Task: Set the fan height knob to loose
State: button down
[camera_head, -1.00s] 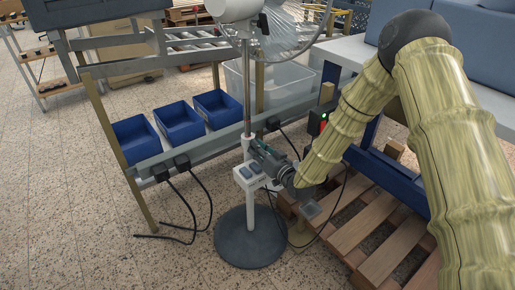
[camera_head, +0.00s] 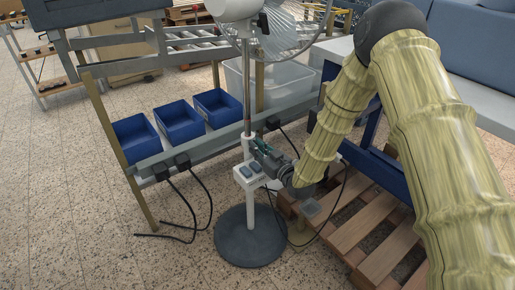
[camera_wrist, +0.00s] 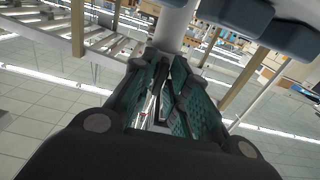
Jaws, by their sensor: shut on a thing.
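The standing fan has a chrome and white pole (camera_head: 247,100), a round dark base (camera_head: 250,235) and a white box with grey buttons (camera_head: 250,172) partway up. My gripper (camera_head: 256,147) reaches in from the right and touches the pole region just above this box. In the wrist view its green-padded fingers (camera_wrist: 164,68) close together in front of the white pole (camera_wrist: 173,28). They are shut on the fan height knob, which is mostly hidden between them. I cannot see how far the knob is turned.
A metal rack with blue bins (camera_head: 180,122) stands behind and left of the fan. A clear plastic tub (camera_head: 285,82) is behind it. A wooden pallet (camera_head: 355,228) lies to the right, and black cables run near the base. The floor at front left is clear.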

jog(key=shift+f, duration=0.15)
jog(key=c, duration=1.6)
grip_release()
jog(key=shift+s+d, duration=0.1)
jog(key=shift+s, duration=0.05)
jog(key=v, duration=1.1)
jog(key=shift+s+d, duration=0.2)
jog(key=shift+s, duration=0.1)
